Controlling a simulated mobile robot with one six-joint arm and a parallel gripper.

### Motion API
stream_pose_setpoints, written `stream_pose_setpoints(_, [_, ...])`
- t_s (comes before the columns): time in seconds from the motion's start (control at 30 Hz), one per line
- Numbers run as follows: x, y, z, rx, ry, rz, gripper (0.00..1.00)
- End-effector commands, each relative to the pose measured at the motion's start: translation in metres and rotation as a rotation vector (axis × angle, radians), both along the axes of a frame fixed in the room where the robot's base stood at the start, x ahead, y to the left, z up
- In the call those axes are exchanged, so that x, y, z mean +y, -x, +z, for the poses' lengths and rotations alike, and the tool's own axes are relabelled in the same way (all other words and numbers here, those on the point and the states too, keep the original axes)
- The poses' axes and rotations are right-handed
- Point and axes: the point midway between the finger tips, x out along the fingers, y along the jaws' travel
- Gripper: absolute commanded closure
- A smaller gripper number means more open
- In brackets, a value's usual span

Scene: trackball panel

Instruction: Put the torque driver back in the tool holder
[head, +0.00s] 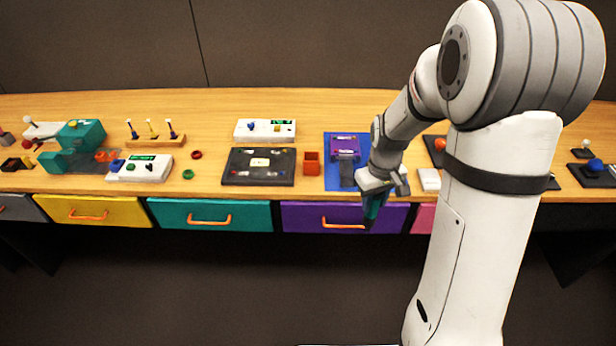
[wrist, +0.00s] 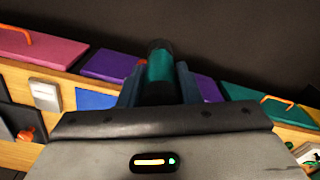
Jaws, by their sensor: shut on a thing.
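My gripper (head: 376,194) is shut on the torque driver, a teal cylinder with a dark end (head: 371,210). It hangs in front of the bench's front edge, before the right part of the purple drawer. In the wrist view the driver (wrist: 160,72) sits between the two fingers, its dark end pointing away from the camera. A small orange-red open box (head: 312,162), possibly the tool holder, stands on the bench left of my gripper, between the black panel and the blue mat.
The wooden bench (head: 215,115) has colored drawers, including a purple one (head: 315,217) and a teal one (head: 210,215). A black panel (head: 258,177) lies left of the box. A purple device (head: 344,147) stands on a blue mat (head: 333,180). A white block (head: 429,179) lies right of my gripper.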

Motion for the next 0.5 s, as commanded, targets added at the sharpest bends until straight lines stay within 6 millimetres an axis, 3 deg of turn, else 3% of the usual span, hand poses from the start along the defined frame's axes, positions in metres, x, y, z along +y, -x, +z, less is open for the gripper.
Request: stream_pose_setpoints(0.5, [0.003, -0.033, -0.097, 0.002, 0.0, -0.341, 0.92])
